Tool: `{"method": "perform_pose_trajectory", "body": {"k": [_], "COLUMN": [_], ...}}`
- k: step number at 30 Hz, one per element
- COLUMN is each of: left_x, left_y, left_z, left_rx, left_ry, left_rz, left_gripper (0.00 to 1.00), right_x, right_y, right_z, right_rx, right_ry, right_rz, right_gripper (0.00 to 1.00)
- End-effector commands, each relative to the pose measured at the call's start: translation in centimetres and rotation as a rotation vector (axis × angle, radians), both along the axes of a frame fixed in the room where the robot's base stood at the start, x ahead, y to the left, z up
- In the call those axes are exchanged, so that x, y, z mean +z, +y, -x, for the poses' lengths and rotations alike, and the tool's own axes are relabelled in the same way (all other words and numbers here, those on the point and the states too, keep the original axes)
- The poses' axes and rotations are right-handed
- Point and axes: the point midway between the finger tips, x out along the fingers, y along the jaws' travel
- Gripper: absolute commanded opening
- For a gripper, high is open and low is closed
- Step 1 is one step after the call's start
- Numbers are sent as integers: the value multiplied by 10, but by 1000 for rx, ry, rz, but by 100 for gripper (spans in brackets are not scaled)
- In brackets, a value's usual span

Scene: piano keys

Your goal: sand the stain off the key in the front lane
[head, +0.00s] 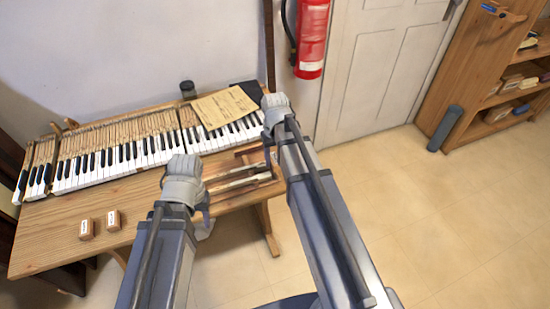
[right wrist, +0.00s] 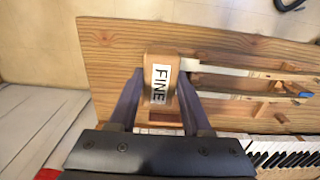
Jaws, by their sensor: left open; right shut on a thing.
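My right gripper (right wrist: 158,92) is shut on a wooden sanding block (right wrist: 148,85) with a white label reading FINE. It holds the block at one end of the key rack (right wrist: 262,115). Whether the block touches anything beneath is unclear. Long keys lie in the rack's lanes; the front-lane key (right wrist: 240,67) has a pale end beside the block. A stain cannot be made out clearly. In the head view the rack lies between my arms. My left gripper (head: 204,222) is open at the table's front edge, in front of the rack, partly hidden by its wrist.
Two more small labelled blocks (head: 113,220) (head: 86,229) stand on the left of the wooden table (head: 60,250). A piano keyboard (head: 110,160) runs along the back.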

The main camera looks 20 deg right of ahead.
Motion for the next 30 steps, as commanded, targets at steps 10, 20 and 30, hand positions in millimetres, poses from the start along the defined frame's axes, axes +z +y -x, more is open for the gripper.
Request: {"method": "perform_pose_trajectory", "body": {"k": [10, 20, 30], "left_x": [18, 27, 49], "left_y": [0, 0, 0], "left_z": [0, 0, 0], "left_rx": [0, 0, 0], "left_ry": [0, 0, 0], "left_rz": [0, 0, 0], "left_gripper": [50, 50, 50], "right_x": [18, 27, 49], "right_y": [0, 0, 0], "right_z": [0, 0, 0], "right_rx": [0, 0, 0], "right_ry": [0, 0, 0], "right_rz": [0, 0, 0], "right_gripper": [4, 4, 4]}}
